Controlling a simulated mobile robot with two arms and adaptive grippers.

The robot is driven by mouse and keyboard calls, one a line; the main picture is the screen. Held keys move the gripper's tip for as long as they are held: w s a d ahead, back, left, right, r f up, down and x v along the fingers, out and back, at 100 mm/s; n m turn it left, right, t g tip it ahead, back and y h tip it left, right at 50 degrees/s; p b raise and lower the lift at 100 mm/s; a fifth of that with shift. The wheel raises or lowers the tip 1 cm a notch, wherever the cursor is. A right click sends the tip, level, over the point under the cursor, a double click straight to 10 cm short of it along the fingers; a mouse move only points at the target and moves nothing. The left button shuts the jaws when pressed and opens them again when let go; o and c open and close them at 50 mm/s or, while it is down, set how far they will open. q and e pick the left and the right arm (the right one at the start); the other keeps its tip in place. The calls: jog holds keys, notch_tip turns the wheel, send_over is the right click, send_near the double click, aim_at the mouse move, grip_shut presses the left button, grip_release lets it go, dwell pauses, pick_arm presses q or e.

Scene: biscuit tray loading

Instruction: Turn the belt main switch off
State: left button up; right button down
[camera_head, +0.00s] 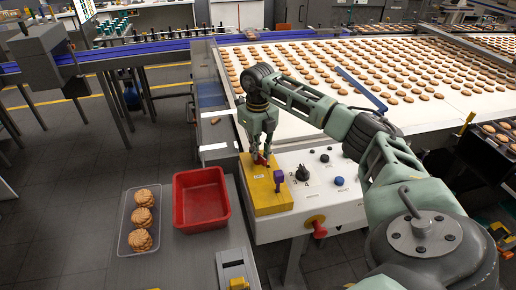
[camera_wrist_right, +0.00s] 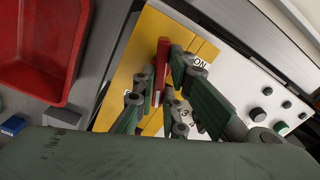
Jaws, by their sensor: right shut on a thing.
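The belt main switch has a red handle (camera_head: 261,158) on a yellow plate (camera_head: 268,197) at the left end of the white control panel (camera_head: 338,206). My right gripper (camera_head: 262,150) reaches down over the plate and is shut on the red handle. In the right wrist view, the red handle (camera_wrist_right: 161,62) stands between the fingers of my right gripper (camera_wrist_right: 158,88). An "ON" label (camera_wrist_right: 200,63) shows on the yellow plate to the right of the handle. The fingers hide part of the plate and its other marking. My left gripper is not in view.
A purple lever (camera_head: 278,180) stands beside the handle. A black knob (camera_head: 302,173), a blue button (camera_head: 338,181) and a red knob (camera_head: 318,228) are on the panel. A red bin (camera_head: 201,200) and a clear biscuit tray (camera_head: 125,225) lie left. The biscuit belt (camera_head: 232,104) runs behind.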

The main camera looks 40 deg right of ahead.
jog(key=shift+w+r+m, duration=0.1)
jog(key=shift+r+m, duration=0.05)
jog(key=shift+m, duration=2.05)
jog(key=shift+d, duration=0.1)
jog(key=c, duration=1.8)
grip_release()
notch_tip(320, 180, up, 12)
